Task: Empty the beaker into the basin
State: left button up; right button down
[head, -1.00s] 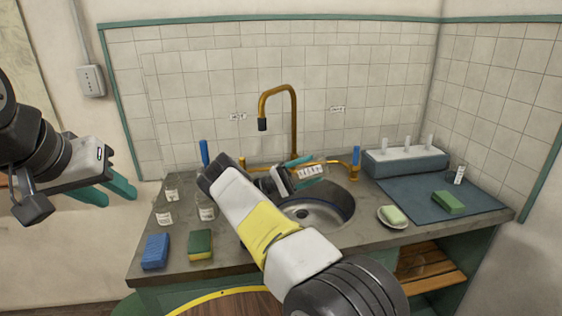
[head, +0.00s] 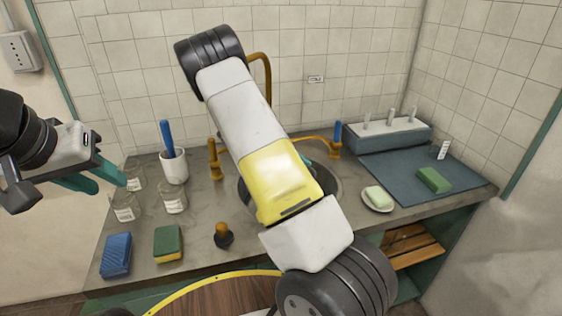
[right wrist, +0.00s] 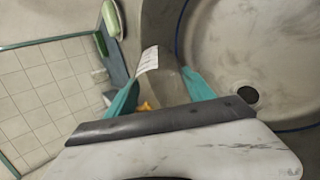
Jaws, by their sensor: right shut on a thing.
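My right gripper (right wrist: 160,97) shows in the right wrist view, its teal fingers shut on a clear beaker (right wrist: 168,82) with a white label. The beaker is over the side of the round basin (right wrist: 225,45), whose dark drain shows. I cannot tell the beaker's exact tilt or whether liquid is in it. In the head view my right arm hides the beaker and most of the basin (head: 335,187); only a scrap of teal finger shows. My left gripper (head: 108,178) is open and empty, left of the counter.
Several labelled glass vessels (head: 174,199) and a white cup (head: 174,168) stand on the left counter, behind a blue sponge (head: 116,255) and a green-yellow sponge (head: 168,244). A soap dish (head: 377,203), a mat (head: 400,180) and a rack (head: 388,137) are right of the basin.

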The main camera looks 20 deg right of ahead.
jog(key=y, duration=0.1)
jog(key=r+t+y, duration=0.1)
jog(key=y, duration=0.1)
jog(key=shift+d+y, duration=0.1)
jog(key=shift+y, duration=0.2)
jog(key=shift+s+d+r+m+t+y, duration=0.1)
jog(key=shift+d+m+t+y, duration=0.1)
jog(key=shift+t+y, duration=0.3)
jog(key=shift+d+m+t+y, duration=0.15)
jog(key=shift+t+y, duration=0.15)
jog(key=shift+y, duration=0.4)
jog(key=y, duration=0.1)
jog(key=t+y, duration=0.1)
jog(key=y, duration=0.1)
jog(key=shift+a, duration=0.25)
jog(key=shift+a+t, duration=0.15)
jog(key=shift+t, duration=0.15)
jog(key=shift+s+r, duration=0.1)
